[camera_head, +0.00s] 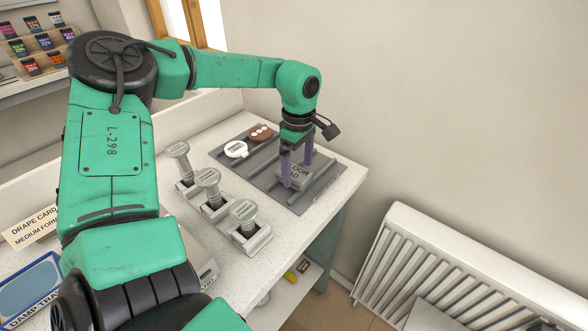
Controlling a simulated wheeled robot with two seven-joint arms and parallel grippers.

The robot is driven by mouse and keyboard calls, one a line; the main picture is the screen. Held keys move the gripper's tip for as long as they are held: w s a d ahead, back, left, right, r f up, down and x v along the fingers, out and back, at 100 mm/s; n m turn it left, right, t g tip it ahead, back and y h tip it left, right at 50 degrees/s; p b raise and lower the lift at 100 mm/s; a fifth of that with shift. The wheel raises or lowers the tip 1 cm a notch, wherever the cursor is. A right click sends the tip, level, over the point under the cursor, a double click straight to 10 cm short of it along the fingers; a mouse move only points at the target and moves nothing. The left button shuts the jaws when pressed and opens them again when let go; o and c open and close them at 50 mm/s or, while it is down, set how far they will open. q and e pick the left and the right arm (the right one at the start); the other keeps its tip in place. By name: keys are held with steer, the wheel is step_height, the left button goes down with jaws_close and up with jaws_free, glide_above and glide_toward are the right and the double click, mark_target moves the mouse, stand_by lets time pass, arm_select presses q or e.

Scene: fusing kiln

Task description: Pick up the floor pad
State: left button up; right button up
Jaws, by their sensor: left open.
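The floor pad (299,182) is a small grey block with partly covered dark lettering. It lies on a dark grey ridged tray (317,191) at the right end of the white speckled counter. My left gripper (296,172) points down over the pad, with its two purple fingers apart, one on the left and one at the far right of the pad. The fingers hide part of the pad. I cannot tell whether they touch it. My right gripper is not in view.
A white round piece (236,149) and a brown piece with white dots (261,132) lie on the tray's far part. Several grey handled tools (213,196) stand in holders left of it. A white radiator (460,270) stands on the right, beyond the counter edge.

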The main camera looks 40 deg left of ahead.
mark_target(298, 173)
arm_select(q)
steer(key=shift+s+f, duration=0.1)
steer(key=shift+f, duration=0.75)
steer(key=c, duration=1.2)
steer(key=shift+c, duration=0.8)
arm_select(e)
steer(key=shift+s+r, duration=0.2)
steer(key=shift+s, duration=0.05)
arm_select(q)
steer(key=shift+r, duration=0.15)
steer(key=shift+r, duration=0.3)
step_height(298, 173, up, 19)
steer(key=shift+b, duration=0.45)
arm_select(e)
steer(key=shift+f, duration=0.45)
